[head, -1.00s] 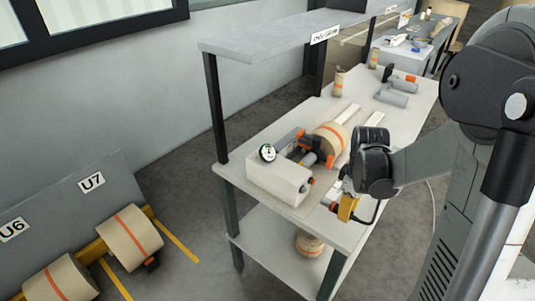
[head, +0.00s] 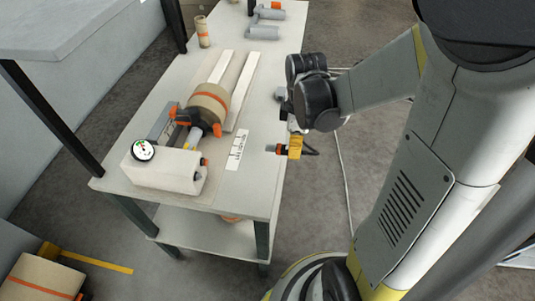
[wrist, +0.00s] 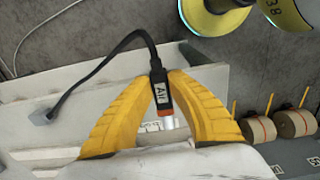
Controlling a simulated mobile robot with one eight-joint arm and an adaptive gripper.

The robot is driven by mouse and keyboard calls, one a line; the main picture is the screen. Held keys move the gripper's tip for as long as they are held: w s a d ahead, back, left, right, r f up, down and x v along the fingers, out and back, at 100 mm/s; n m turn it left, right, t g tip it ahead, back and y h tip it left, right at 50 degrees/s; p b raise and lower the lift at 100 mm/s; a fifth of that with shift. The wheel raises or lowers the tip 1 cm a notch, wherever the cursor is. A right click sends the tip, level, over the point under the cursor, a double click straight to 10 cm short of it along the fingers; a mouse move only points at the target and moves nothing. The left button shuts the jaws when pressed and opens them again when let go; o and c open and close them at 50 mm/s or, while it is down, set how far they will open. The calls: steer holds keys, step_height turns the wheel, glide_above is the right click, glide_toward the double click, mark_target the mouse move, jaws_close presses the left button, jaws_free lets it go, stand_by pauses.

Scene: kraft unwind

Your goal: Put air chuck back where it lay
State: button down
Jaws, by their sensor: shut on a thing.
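The air chuck (wrist: 162,95) shows in the wrist view as a black piece with a white "Air" label, an orange ring and a pale metal tip. A black hose bends from it to a small grey block at the left. My gripper (wrist: 162,78) has its two yellow fingers shut on it. In the head view my gripper (head: 294,147) is beside the bench's right edge, with an orange and black end pointing left toward the bench. A white label strip (head: 238,150) lies on the bench (head: 262,105) near that edge; its print is too small to read.
A white box with a gauge (head: 165,169) stands on the bench's near end. Behind it is a brown roll (head: 208,104) with orange and black fittings, beside pale rails. Grey cylinders (head: 264,30) lie farther back. Shelf posts stand at the left. Bench surface right of the rails looks clear.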

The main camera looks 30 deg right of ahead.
steer(key=b, duration=0.4)
glide_above(259, 169)
step_height(259, 169, down, 6)
steer(key=shift+f, duration=0.15)
steer(key=shift+a+f+b, duration=0.1)
steer(key=shift+f+b, duration=0.65)
steer(key=shift+f, duration=1.25)
steer(key=shift+f, duration=0.25)
steer(key=c, duration=1.4)
jaws_free()
steer(key=shift+r, duration=0.1)
